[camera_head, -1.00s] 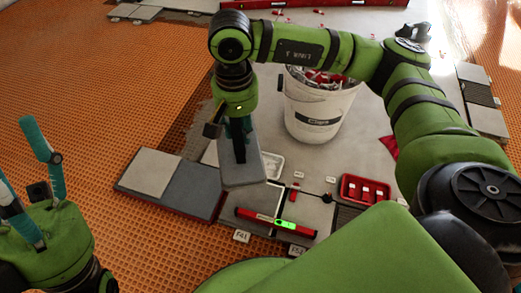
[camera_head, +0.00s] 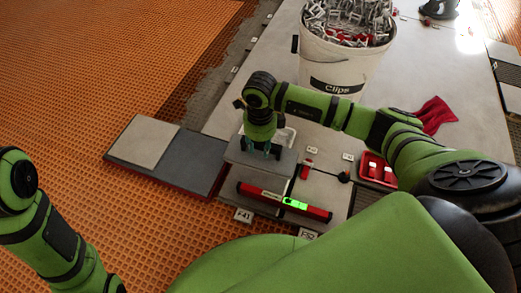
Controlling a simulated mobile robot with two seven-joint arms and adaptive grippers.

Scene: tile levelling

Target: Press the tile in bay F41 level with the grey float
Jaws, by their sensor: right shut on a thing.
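My right gripper (camera_head: 262,150) is shut on the grey float (camera_head: 246,157), pointing down from above. The float is roughly level over the bay behind the F41 tag (camera_head: 243,215) and hides much of the tile there. I cannot tell whether the float touches the tile. A red spirit level (camera_head: 258,193) with a lit green part lies across the tiles, just in front of the float. My left arm shows at the lower left, but its gripper is out of view.
A pale tile (camera_head: 145,141) and a dark grey tile (camera_head: 192,160) lie left of the float. A white clips bucket (camera_head: 338,70) stands behind. A red tray (camera_head: 377,170) and red cloth (camera_head: 433,114) lie right. Orange matting (camera_head: 90,80) on the left is clear.

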